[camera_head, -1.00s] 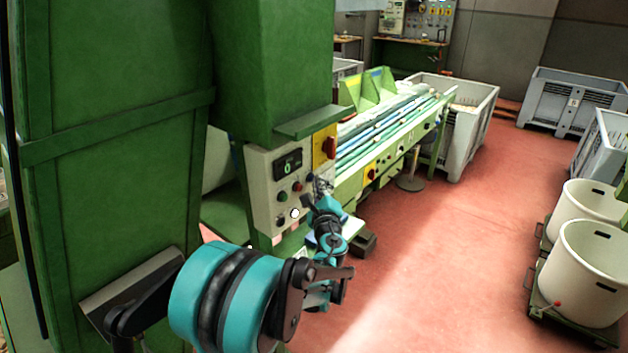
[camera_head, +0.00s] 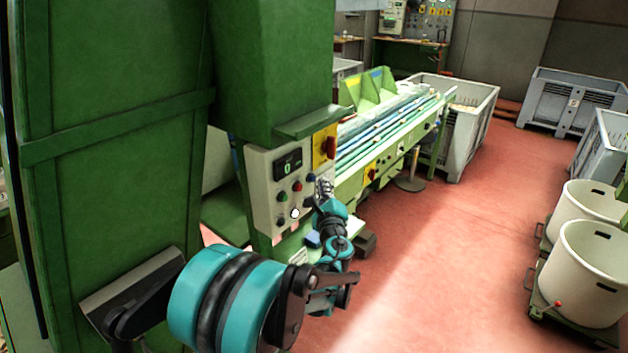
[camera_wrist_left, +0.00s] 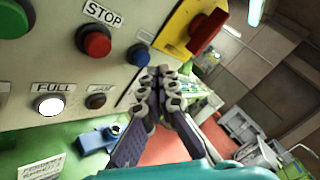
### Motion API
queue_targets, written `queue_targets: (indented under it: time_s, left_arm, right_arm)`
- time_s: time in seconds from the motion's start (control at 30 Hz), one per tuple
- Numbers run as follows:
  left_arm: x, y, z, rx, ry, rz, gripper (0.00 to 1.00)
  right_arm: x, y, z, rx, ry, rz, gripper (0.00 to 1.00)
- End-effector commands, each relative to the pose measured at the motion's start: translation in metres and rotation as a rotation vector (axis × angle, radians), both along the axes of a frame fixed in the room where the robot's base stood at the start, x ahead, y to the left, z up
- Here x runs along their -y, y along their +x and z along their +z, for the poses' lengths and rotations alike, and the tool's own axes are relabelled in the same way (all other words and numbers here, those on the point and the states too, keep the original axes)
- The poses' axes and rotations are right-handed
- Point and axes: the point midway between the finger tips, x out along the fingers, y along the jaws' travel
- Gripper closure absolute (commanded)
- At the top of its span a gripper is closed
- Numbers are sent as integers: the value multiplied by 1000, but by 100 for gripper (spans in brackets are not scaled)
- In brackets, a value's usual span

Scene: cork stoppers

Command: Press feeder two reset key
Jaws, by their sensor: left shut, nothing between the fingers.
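The control panel (camera_head: 262,190) on the green machine carries a green button (camera_head: 283,197), a red button (camera_head: 297,186) and a blue button (camera_head: 311,178). In the left wrist view the red button (camera_wrist_left: 97,42) sits under a STOP label, and the blue button (camera_wrist_left: 138,55) is right of it; its own label cannot be read. My left gripper (camera_head: 325,185) is shut and empty, just right of the blue button. In the left wrist view its fingertips (camera_wrist_left: 166,74) are close to the blue button's lower right; contact cannot be confirmed. My right gripper is out of view.
A lit white lamp (camera_wrist_left: 48,106) labelled FULL is low on the panel. A yellow plate with a red switch (camera_head: 331,148) borders the panel on the right. The feeder bed with rods (camera_head: 385,125) stretches behind. Red floor at right is open, with white tubs (camera_head: 590,265) beyond.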

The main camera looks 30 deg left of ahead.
Motion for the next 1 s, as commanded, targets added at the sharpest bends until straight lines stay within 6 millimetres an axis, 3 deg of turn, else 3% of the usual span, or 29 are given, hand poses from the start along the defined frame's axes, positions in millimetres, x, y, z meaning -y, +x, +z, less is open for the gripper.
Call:
queue_targets:
  time_s: [0.17, 0.63, 1.0]
  left_arm:
    - [3, 0, 0, 0, 0, -1, 100]
    - [46, -3, 0, 0, 0, -1, 100]
    - [50, -4, 0, 0, 0, 0, 100]
  right_arm:
    - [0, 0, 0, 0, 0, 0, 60]
    - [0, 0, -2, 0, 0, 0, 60]
    - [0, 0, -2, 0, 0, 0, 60]
